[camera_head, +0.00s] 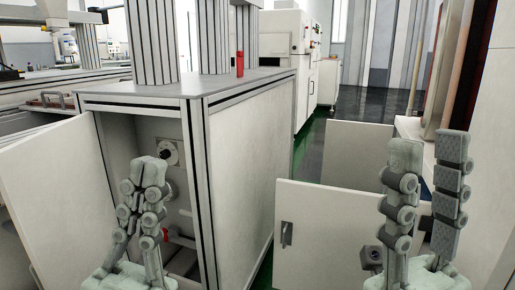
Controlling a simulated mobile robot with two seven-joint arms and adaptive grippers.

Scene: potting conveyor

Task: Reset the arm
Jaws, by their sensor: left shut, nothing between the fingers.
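My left gripper (151,170) stands upright at the lower left, with its fingertips together and nothing between them. It is in front of the open cabinet (250,170), and I cannot tell how far from it. My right gripper (428,152) stands upright at the lower right, with its two fingers apart and empty. It is in front of a pale panel with a dark handle. The lower ends of both grippers run out of the bottom of the view.
An open cabinet door (50,190) stands at the left. A pale panel with a handle (325,235) is at the lower right. A red cylinder (239,64) stands on the cabinet top. Dark floor (350,105) shows beyond, at the back right.

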